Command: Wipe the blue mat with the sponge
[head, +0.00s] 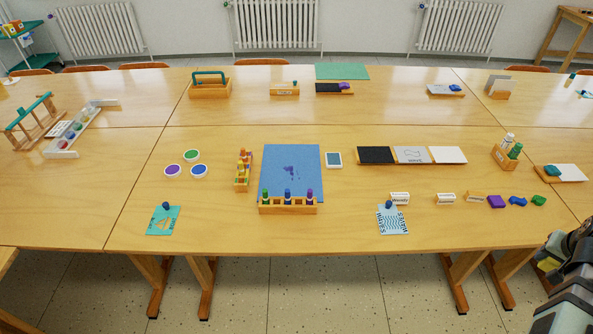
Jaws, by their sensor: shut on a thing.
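The blue mat (306,160) lies flat on the near table, left of the picture's middle. Several dark purple marks show near its centre. A wooden rack (287,209) with green, blue and purple pegs stands at the mat's near edge and hides part of it. Part of my arm shows at the lower right edge, away from the mat.
Three paint pots (191,156) sit further left. A three-panel tray (412,156) and a bottle holder (506,156) are to the right. Patterned cards (163,222) lie near the front edge.

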